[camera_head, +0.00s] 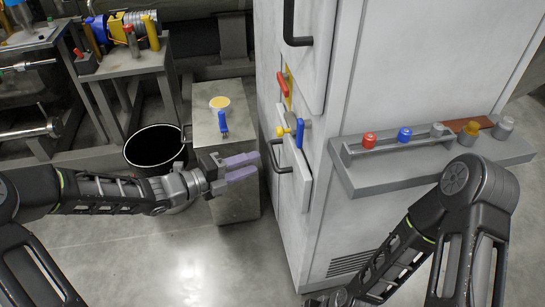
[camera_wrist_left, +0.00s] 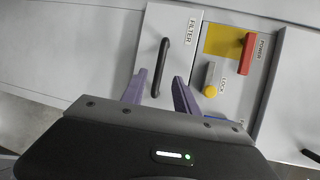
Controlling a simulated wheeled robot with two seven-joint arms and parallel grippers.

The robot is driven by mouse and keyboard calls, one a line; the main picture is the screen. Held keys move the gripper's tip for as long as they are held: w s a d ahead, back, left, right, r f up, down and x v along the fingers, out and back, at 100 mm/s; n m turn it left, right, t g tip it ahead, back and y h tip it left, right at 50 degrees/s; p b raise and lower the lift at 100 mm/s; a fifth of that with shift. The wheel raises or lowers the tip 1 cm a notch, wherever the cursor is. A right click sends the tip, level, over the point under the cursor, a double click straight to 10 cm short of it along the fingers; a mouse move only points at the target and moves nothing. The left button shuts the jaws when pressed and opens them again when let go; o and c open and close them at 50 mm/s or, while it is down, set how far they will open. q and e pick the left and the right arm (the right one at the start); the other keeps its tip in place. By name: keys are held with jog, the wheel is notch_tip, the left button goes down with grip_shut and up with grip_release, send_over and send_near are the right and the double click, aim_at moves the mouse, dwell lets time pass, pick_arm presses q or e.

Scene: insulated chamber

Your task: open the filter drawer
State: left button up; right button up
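The filter drawer is a light grey front with a FILTER label (camera_wrist_left: 192,32) in the left wrist view. It carries a black bar handle (camera_wrist_left: 158,68), which also shows in the head view (camera_head: 273,156). The drawer front looks shut. My left gripper (camera_head: 257,164) is open, its purple fingers pointing at the handle. In the left wrist view the handle's lower end appears between the fingertips (camera_wrist_left: 160,76); I cannot tell whether they touch it. My right arm shows at the lower right of the head view, but its gripper is out of sight.
Beside the drawer are a red POWER handle (camera_wrist_left: 246,53) and a yellow-tipped LOCK knob (camera_wrist_left: 209,80). A grey shelf (camera_head: 430,165) juts out right of the chamber. A metal cabinet (camera_head: 235,200) and a black bucket (camera_head: 155,148) stand near my left arm.

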aim_at(272, 154)
pick_arm(q)
jog(key=shift+b+x, duration=0.55)
jog(key=shift+x, duration=3.35)
jog(key=shift+c, duration=0.3)
grip_shut()
